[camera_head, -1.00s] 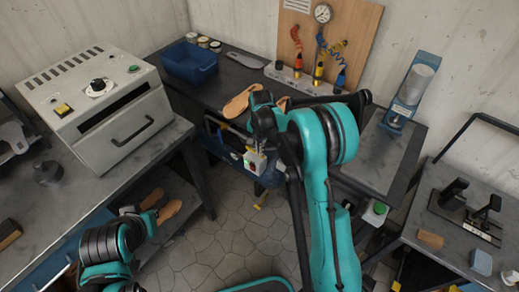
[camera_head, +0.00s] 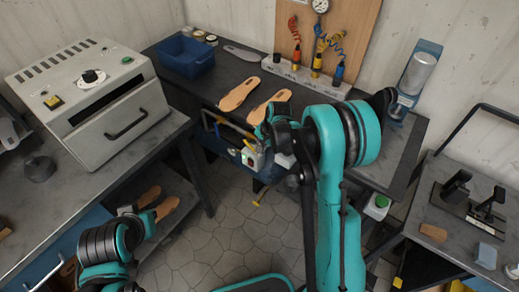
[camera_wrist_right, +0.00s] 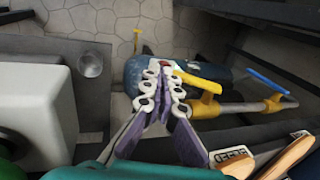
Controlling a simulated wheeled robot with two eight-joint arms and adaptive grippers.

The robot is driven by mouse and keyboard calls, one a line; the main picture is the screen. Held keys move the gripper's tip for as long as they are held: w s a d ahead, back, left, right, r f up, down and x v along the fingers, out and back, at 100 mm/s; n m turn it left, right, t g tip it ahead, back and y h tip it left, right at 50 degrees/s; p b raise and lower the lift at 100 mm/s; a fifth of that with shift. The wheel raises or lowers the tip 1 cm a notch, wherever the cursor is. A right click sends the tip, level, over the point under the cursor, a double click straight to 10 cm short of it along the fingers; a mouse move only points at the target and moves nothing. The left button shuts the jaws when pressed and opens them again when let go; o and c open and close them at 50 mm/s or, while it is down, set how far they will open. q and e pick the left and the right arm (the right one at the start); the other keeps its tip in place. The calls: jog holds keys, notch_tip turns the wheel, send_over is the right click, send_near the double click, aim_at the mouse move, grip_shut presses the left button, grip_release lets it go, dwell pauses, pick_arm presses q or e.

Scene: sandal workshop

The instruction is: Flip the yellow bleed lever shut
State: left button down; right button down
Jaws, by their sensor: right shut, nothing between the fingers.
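The yellow lever (camera_wrist_right: 205,83) sits on the pipework of a blue tank (camera_wrist_right: 145,72), just right of my right fingertips in the right wrist view. My right gripper (camera_wrist_right: 165,68) is shut and empty, pointing at the tank close beside the lever. Whether it touches the lever I cannot tell. In the head view my right gripper (camera_head: 275,130) is largely hidden by its own wrist. My left gripper (camera_head: 128,210) is low at the left, its fingers unclear.
A blue-handled valve (camera_wrist_right: 268,82) sits right of the yellow lever in the wrist view. Two tan soles (camera_head: 240,93) lie on the dark bench (camera_head: 235,65) above the tank. A white box (camera_wrist_right: 28,100) stands left in the wrist view. A grey oven (camera_head: 90,95) stands left.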

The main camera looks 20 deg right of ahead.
pick_arm(q)
jog(key=shift+f+b, duration=0.3)
jog(key=shift+f, duration=0.15)
pick_arm(e)
jog(key=shift+f, duration=0.65)
jog(key=v, duration=1.1)
jog(key=shift+r, duration=0.4)
